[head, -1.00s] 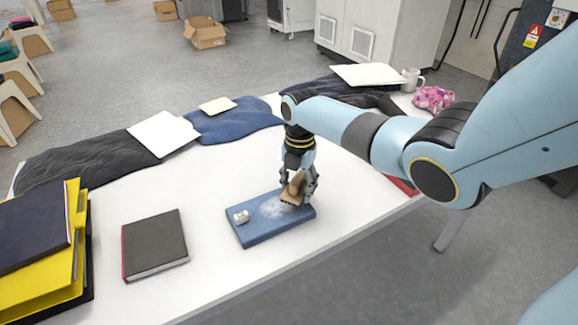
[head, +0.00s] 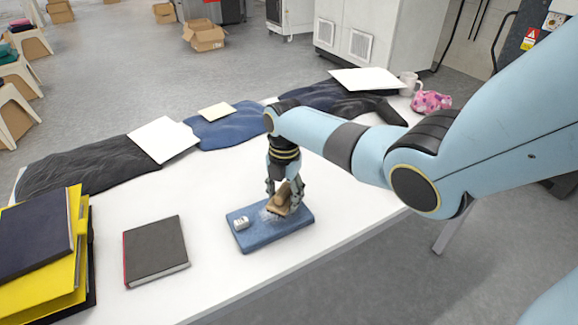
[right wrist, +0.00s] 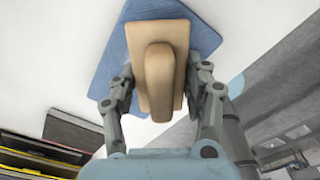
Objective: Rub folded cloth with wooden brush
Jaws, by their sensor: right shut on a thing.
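The folded blue cloth (head: 262,236) lies flat on the white table, with a small white item (head: 240,222) on its left part. My right gripper (head: 284,200) is shut on the wooden brush (head: 281,206) and holds it over the middle of the cloth. A pale patch shows on the cloth beside the brush. In the right wrist view the brush (right wrist: 158,65) sits between the two fingers, with the blue cloth (right wrist: 114,62) behind it. I cannot tell whether the bristles touch the cloth. My left gripper is not in view.
A dark book (head: 155,250) and a stack of yellow and dark folders (head: 60,270) stand left of the cloth. Dark and blue garments with white sheets (head: 163,139) line the back edge.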

